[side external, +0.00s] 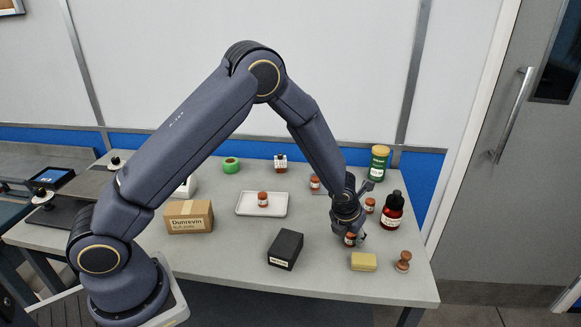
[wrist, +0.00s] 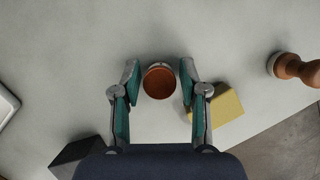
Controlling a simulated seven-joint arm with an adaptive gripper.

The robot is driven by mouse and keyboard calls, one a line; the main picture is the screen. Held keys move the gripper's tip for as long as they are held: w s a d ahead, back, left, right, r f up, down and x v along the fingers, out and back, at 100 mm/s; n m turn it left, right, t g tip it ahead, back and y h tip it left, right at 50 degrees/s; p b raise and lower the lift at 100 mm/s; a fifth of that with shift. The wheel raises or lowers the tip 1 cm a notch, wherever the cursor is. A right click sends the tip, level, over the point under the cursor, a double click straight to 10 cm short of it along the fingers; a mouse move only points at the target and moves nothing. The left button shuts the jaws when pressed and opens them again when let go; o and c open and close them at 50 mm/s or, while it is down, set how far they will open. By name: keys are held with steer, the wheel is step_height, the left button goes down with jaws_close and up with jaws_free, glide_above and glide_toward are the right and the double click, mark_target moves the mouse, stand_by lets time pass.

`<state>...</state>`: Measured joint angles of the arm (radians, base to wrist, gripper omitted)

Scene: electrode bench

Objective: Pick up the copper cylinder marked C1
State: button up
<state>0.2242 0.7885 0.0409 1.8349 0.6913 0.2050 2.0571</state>
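A round copper-coloured cylinder (wrist: 159,82) shows from above in the wrist view, between the two fingertips of my gripper (wrist: 159,78). A narrow gap shows on each side of it, so the gripper is open and around it without visible contact. In the side view, my gripper (side external: 355,234) is low over the right part of the bench, and the cylinder (side external: 350,240) stands just under it, partly hidden by the fingers. Similar copper cylinders stand on the white tray (side external: 241,210), at the back (side external: 315,183) and behind my gripper (side external: 370,205). I cannot read the mark C1 on any.
A yellow block (side external: 363,262) and a wooden stamp-like piece (side external: 403,262) lie near the right front edge. A black box (side external: 286,249) is left of my gripper. A dark red bottle (side external: 392,211) and a green jar (side external: 379,163) stand behind on the right.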

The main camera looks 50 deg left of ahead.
jaws_close()
stand_by(0.3)
